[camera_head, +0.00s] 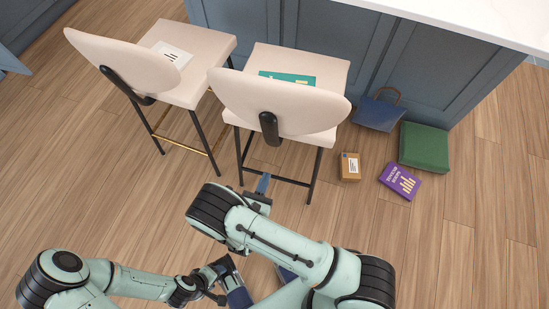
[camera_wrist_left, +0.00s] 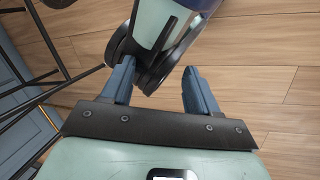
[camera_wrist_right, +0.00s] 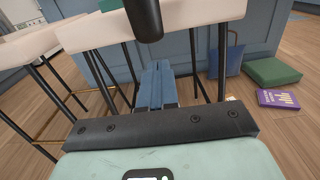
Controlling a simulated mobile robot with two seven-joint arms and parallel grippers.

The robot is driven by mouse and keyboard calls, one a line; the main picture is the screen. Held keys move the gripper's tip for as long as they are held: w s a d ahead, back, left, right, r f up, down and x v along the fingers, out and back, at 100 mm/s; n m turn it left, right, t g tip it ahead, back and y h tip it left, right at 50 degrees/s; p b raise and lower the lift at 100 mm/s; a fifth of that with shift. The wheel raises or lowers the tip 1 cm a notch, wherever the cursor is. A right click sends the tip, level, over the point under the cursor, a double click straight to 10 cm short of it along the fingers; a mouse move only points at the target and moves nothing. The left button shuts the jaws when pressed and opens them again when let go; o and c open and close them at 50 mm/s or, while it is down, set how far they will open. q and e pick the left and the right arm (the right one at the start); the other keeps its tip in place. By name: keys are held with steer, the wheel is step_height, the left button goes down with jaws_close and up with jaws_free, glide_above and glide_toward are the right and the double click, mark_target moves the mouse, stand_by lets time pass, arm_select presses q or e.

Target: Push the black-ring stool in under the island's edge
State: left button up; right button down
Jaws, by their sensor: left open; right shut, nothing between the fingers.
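The black-ring stool (camera_head: 308,115) is the right one of two cream stools in the head view, with black legs and a black foot ring. A teal booklet (camera_head: 288,79) lies on its seat. It stands at the blue island (camera_head: 335,35), its backrest towards me. My right gripper (camera_head: 263,184) is shut and empty, low behind the stool by its rear legs; whether it touches is unclear. In the right wrist view its fingers (camera_wrist_right: 157,85) point under the seat (camera_wrist_right: 160,22). My left gripper (camera_head: 236,288) is open and empty near my right arm; its fingers (camera_wrist_left: 160,85) show apart.
The brass-ring stool (camera_head: 130,65) stands close on the left, with a white paper (camera_head: 172,54) on its seat. Right of the black-ring stool lie a small brown box (camera_head: 349,167), a purple box (camera_head: 400,182), a green cushion-like block (camera_head: 424,146) and a blue bag (camera_head: 378,112).

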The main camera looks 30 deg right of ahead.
arm_select(q)
steer(key=shift+w+a+f+t+b, duration=0.15)
steer(key=shift+w+a+f+b, duration=0.2)
steer(key=shift+w, duration=0.2)
steer(key=shift+w+a+f+t+b, duration=0.15)
steer(key=shift+w+a+f+b, duration=0.1)
steer(key=shift+w+f, duration=0.25)
arm_select(e)
steer(key=x, duration=1.3)
steer(key=shift+d, duration=0.25)
steer(key=shift+w, duration=0.1)
